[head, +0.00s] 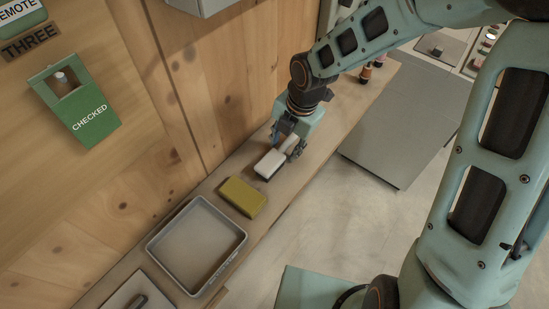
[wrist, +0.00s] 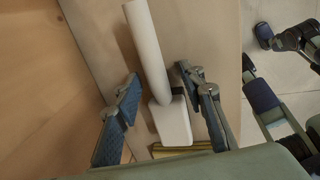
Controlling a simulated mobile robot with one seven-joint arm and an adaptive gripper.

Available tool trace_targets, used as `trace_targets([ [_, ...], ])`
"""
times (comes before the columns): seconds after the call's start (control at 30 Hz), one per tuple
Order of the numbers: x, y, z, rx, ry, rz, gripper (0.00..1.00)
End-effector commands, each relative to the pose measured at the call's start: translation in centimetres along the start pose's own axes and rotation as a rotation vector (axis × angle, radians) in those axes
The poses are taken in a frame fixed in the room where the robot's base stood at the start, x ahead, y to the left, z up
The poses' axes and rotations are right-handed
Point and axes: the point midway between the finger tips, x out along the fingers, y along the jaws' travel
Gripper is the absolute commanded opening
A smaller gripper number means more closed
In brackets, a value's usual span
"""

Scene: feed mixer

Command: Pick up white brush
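The white brush (head: 270,163) lies on the narrow wooden shelf, with a pale block head and a rounded handle. In the wrist view the brush (wrist: 173,122) lies between the two fingers, its handle pointing away toward the top. My gripper (head: 291,140) is over the brush at the handle side. In the wrist view my gripper (wrist: 165,105) is open, with a blue-padded finger on each side of the brush and a visible gap on the left. The right finger is close to the brush; whether it touches cannot be told.
A yellow-olive sponge block (head: 242,197) lies beside the brush on the shelf (head: 217,178), then a grey tray (head: 152,243). A wooden wall (head: 190,80) runs close behind. A green box marked CHECKED (head: 88,118) hangs on it. Small bottles (head: 366,74) stand beyond my gripper.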

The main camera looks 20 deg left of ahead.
Motion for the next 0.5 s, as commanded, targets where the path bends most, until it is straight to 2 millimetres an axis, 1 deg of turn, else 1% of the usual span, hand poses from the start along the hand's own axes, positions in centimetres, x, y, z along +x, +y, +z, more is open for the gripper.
trace_targets([
  [0.03, -0.02, 0.01, 0.01, 0.000, 0.000, 0.000, 0.35],
  [0.07, -0.03, 0.01, 0.01, 0.000, 0.000, 0.000, 0.32],
  [0.33, -0.04, 0.01, 0.01, 0.000, 0.000, 0.000, 0.02],
  [0.37, -0.04, 0.01, 0.01, 0.000, 0.000, 0.000, 0.00],
  [0.5, -0.07, 0.03, 0.02, 0.000, 0.000, 0.001, 0.00],
])
